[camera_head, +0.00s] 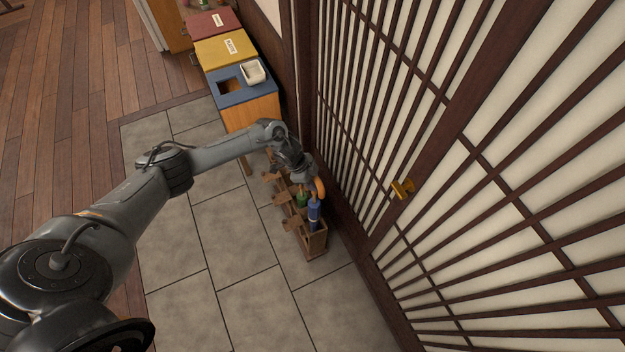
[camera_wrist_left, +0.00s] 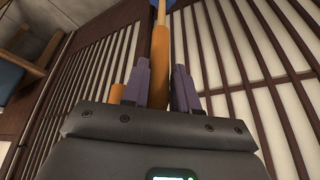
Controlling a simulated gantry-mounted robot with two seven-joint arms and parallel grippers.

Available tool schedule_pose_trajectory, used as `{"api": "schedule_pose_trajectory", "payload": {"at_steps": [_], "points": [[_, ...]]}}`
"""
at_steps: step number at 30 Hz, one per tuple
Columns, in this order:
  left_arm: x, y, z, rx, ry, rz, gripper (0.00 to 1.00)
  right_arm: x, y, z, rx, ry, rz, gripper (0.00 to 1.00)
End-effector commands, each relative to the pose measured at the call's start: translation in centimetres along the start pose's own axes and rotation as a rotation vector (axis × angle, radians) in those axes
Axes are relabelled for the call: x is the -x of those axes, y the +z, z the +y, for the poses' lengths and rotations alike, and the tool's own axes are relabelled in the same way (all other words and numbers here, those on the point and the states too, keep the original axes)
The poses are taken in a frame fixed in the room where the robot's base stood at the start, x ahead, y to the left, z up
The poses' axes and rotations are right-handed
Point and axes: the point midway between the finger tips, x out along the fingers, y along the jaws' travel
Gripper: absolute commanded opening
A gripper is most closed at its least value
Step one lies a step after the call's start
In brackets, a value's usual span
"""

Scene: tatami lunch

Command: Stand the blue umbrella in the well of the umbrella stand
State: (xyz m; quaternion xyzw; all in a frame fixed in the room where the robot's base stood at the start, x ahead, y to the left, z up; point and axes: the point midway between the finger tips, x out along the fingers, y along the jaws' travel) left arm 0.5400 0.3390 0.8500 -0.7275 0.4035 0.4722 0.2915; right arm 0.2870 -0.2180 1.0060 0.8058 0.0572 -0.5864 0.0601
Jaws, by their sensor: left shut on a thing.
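The blue umbrella (camera_head: 314,214) hangs roughly upright at the near end of the wooden umbrella stand (camera_head: 316,243), its orange crook handle (camera_head: 320,188) at the top. Its lower end is at the stand's near compartment; I cannot tell how deep it sits. My left gripper (camera_head: 310,180) is shut on the handle above the stand. In the left wrist view, the left gripper's fingers (camera_wrist_left: 160,88) close around the orange handle (camera_wrist_left: 160,50), with a bit of blue canopy (camera_wrist_left: 166,3) at the top edge. My right gripper is not in view.
A green item (camera_head: 302,198) stands in the umbrella stand beside the blue umbrella. Grey floor tiles (camera_head: 235,240) on the left are clear.

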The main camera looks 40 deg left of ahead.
Motion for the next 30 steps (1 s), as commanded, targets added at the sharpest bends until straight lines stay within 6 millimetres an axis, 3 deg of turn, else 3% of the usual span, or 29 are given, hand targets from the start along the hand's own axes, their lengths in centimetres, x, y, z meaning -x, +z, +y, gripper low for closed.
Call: {"api": "schedule_pose_trajectory", "payload": {"at_steps": [30], "points": [[-6.5,2.6,0.3,0.000,-0.002,0.003,0.00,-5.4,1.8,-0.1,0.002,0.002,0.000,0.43]]}}
